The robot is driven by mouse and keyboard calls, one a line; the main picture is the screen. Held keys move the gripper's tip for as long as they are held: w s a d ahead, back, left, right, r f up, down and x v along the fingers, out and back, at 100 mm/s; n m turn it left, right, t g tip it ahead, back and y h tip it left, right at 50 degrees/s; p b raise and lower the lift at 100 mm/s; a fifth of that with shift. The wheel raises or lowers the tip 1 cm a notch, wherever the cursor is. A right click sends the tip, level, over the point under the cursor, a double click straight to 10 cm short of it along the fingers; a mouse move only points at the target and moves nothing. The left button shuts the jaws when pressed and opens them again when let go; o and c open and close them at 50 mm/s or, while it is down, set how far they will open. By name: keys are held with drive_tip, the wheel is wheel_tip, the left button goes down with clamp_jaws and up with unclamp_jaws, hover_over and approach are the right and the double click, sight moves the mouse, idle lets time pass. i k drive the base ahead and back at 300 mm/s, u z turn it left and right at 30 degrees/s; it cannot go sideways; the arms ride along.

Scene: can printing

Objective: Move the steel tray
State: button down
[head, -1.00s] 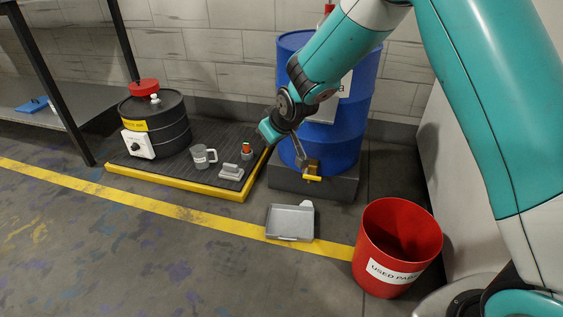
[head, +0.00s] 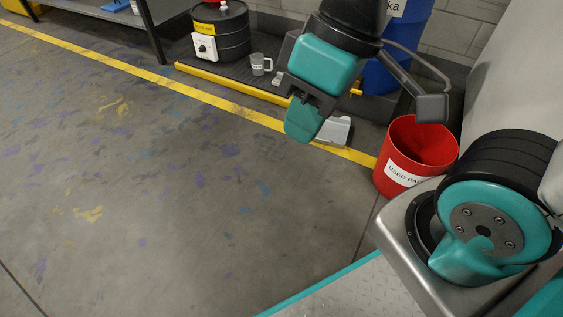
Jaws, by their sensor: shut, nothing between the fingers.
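The steel tray (head: 336,130) lies on the floor at the yellow line, left of the red bin. Its left part is hidden behind the teal end of my arm. My gripper (head: 303,122) is in front of the tray in the head view, nearer to the camera. It appears shut and holds nothing. I cannot tell its height above the floor, and I see no contact with the tray.
A red bin (head: 392,160) labelled for used pads stands right of the tray. A black drum (head: 232,38) and a grey mug (head: 260,65) stand on a yellow-edged platform behind. A blue drum (head: 385,75) is partly hidden. The floor at left is clear.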

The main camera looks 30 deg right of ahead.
sight(334, 131)
drive_tip(key=u, duration=0.95)
drive_tip(key=i, duration=0.65)
drive_tip(key=z, duration=0.75)
drive_tip(key=i, duration=0.35)
drive_tip(key=z, duration=0.4)
